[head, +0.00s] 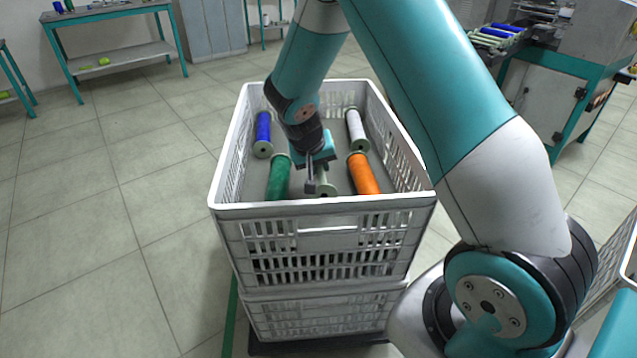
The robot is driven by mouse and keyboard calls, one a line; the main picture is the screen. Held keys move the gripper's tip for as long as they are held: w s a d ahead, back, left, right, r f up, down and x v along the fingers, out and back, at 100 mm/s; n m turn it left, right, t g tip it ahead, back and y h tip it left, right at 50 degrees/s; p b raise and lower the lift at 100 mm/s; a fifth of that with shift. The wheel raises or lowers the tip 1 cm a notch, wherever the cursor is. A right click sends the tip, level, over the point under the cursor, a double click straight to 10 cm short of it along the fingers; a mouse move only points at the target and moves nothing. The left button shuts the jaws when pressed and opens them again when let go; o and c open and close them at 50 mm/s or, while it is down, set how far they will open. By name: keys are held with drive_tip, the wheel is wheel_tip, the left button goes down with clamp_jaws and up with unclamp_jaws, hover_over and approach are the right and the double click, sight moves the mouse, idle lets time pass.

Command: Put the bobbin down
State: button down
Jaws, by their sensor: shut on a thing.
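My gripper (311,187) reaches down into a white slatted crate (330,232) in the middle of the head view. It is shut on a pale green-ended bobbin (325,186), which is mostly hidden behind the gripper and the crate's front rim. I cannot tell whether this bobbin touches the crate floor. A green bobbin (279,178) lies just to its left and an orange bobbin (363,174) to its right. A blue bobbin (263,134) lies behind at the left, and a white bobbin (356,129) behind at the right.
The crate stands on another crate (322,318). A teal-framed table (120,52) is at the back left. A machine (560,85) with blue bobbins (497,34) is at the back right. Another crate's edge (626,245) shows at the far right. The tiled floor at left is clear.

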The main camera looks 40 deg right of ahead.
drive_tip(key=shift+f+b, duration=0.45)
drive_tip(key=shift+f, duration=1.85)
drive_tip(key=shift+f, duration=0.2)
drive_tip(key=c, duration=1)
unclamp_jaws()
drive_tip(key=p+v, duration=0.2)
drive_tip(key=v, duration=0.9)
drive_tip(key=s+a+r+n+y, duration=0.55)
drive_tip(key=s+a+r, duration=0.5)
drive_tip(key=a, duration=0.25)
drive_tip(key=s+a+r+n+y, duration=0.1)
drive_tip(key=s+a+n, duration=0.1)
drive_tip(key=s, duration=0.3)
drive_tip(key=s+a+r+n+g+y, duration=0.1)
drive_tip(key=s+a+r+n, duration=0.1)
drive_tip(key=s, duration=0.3)
drive_tip(key=s+a+r+n+g+y, duration=0.1)
drive_tip(key=s+a+r+n, duration=0.1)
drive_tip(key=s, duration=0.3)
drive_tip(key=shift+s+a+r+n+y, duration=0.25)
drive_tip(key=shift+a+n, duration=0.15)
drive_tip(key=shift+n, duration=0.25)
